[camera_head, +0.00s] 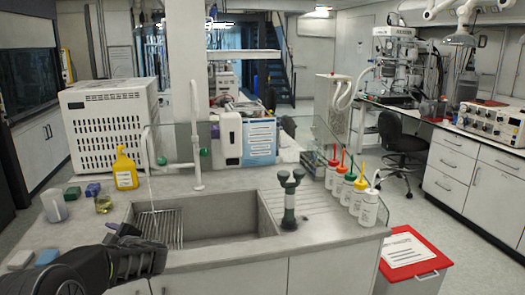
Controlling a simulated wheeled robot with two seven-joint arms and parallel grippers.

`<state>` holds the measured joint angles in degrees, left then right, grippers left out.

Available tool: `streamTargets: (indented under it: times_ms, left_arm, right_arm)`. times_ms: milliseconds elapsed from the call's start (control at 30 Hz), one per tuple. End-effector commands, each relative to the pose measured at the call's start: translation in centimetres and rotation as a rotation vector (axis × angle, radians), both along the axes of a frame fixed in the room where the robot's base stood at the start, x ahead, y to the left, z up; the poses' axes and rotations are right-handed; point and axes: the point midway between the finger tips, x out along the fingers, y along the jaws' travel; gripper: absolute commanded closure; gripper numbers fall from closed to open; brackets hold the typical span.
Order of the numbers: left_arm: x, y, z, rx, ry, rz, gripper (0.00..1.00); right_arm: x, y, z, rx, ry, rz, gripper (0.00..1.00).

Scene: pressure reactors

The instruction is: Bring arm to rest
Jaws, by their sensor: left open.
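My left arm comes in from the lower left, dark and low over the front edge of the sink bench. Its gripper (122,231) is open and empty at the left front corner of the sink (215,226). It lies close to the sink rim; I cannot tell whether it touches it. My right gripper is not in view.
Several wash bottles (368,207) line the right edge.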

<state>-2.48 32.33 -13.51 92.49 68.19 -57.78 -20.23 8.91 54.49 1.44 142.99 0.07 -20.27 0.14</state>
Motion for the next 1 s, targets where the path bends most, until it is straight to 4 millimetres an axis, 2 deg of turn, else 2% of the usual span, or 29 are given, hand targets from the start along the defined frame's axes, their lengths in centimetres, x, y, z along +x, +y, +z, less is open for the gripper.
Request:
streamTargets:
  times_ms: [200,367,467,600,667,767,800,867,967,1000]
  left_arm:
    - [1.7,-3.1,-2.5,-0.004,0.033,-0.152,0.39]
    - [2.6,-6.4,-5.8,-0.013,0.090,-0.286,0.39]
    - [2.7,-9.0,-8.6,-0.025,0.141,-0.381,0.39]
    - [1.9,-13.4,-13.7,-0.057,0.238,-0.536,0.39]
    - [1.0,-15.9,-16.6,-0.080,0.297,-0.619,0.39]
    - [-2.0,-20.7,-22.2,-0.132,0.415,-0.775,0.39]
    - [-3.5,-22.6,-24.3,-0.157,0.464,-0.834,0.39]
    - [-6.2,-25.3,-27.3,-0.195,0.539,-0.922,0.39]
    - [-11.4,-29.6,-31.7,-0.263,0.662,-1.062,0.39]
    - [-13.7,-31.1,-33.2,-0.293,0.713,-1.116,0.39]
  right_arm:
    - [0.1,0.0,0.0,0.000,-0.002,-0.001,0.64]
    - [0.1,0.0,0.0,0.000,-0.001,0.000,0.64]
    - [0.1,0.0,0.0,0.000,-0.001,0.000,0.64]
    - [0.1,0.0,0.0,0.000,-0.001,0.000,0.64]
    - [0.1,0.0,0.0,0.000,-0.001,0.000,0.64]
    - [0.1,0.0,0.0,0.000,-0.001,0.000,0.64]
    - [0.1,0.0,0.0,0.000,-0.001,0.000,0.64]
    - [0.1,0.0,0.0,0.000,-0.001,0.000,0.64]
    - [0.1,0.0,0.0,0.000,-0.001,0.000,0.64]
    - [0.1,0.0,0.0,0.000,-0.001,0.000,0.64]
